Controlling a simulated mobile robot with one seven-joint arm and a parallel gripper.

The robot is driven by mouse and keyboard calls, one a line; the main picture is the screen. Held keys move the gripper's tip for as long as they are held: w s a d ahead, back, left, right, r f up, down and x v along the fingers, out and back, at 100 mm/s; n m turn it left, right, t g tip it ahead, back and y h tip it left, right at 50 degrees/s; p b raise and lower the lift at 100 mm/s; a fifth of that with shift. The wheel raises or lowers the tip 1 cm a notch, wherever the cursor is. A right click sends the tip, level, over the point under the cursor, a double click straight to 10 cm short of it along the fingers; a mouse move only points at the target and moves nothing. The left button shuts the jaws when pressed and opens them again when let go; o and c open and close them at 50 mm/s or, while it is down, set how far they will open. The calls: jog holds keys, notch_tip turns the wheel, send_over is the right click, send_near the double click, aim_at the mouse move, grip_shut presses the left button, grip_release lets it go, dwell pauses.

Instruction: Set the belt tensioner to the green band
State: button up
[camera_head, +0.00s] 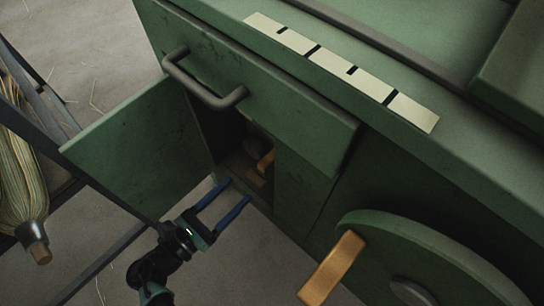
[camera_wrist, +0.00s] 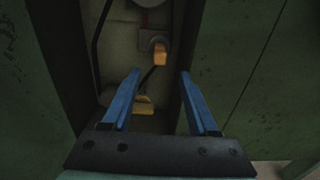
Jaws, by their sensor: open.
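The green machine's compartment (camera_head: 222,135) stands open. Inside, a small orange-brown knob (camera_wrist: 160,55) sits on a grey mount, and a second yellowish wooden piece (camera_wrist: 143,104) is lower and slightly left. An orange piece also shows in the head view (camera_head: 265,162). Which of them is the belt tensioner I cannot tell, and no green band can be made out in the dark interior. My gripper (camera_head: 237,190) is open and empty, its blue fingers pointing at the compartment opening. In the wrist view its fingertips (camera_wrist: 158,74) stand either side of the knob's line, apparently short of it.
The open door (camera_head: 140,150) stands left of my gripper. A drawer with a bar handle (camera_head: 205,85) is above the opening. A wheel (camera_head: 430,260) with a wooden crank handle (camera_head: 332,268) is at right. A broom (camera_head: 20,180) is at far left.

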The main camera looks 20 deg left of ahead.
aim_at(259, 168)
jog(key=b+x, duration=0.3)
jog(key=x, duration=0.8)
jog(key=shift+w, duration=0.15)
jog(key=shift+c, duration=0.3)
grip_shut()
jog(key=shift+a, duration=0.1)
dwell(0.6)
